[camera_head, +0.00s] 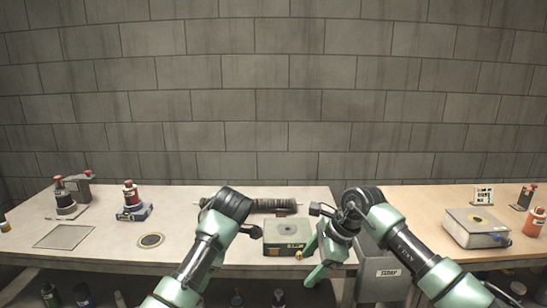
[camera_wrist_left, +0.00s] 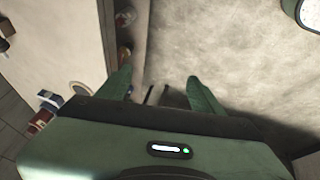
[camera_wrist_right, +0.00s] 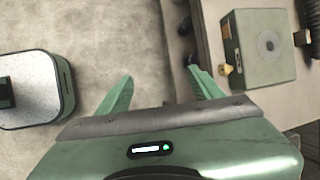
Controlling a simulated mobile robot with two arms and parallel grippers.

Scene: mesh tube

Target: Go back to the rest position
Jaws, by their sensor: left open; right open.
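My left gripper (camera_wrist_left: 163,88) is open in the left wrist view, with nothing between its fingers. In the head view my left arm reaches in from below and its gripper is hidden. My right gripper (camera_head: 312,262) hangs over the front edge of the left table, just right of a green box (camera_head: 284,232). In the right wrist view the right gripper (camera_wrist_right: 160,88) is open and empty, pointing down past the table edge over the floor. The green box (camera_wrist_right: 264,48) lies to its upper right there, apart from the fingers.
A dark ribbed tube (camera_head: 275,205) lies behind the green box. Red-capped bottles (camera_head: 131,196), a square plate (camera_head: 64,237) and a round disc (camera_head: 151,240) are on the left table (camera_head: 195,250). A grey bin (camera_head: 383,275) hangs between the tables. A metal box (camera_head: 476,228) sits right.

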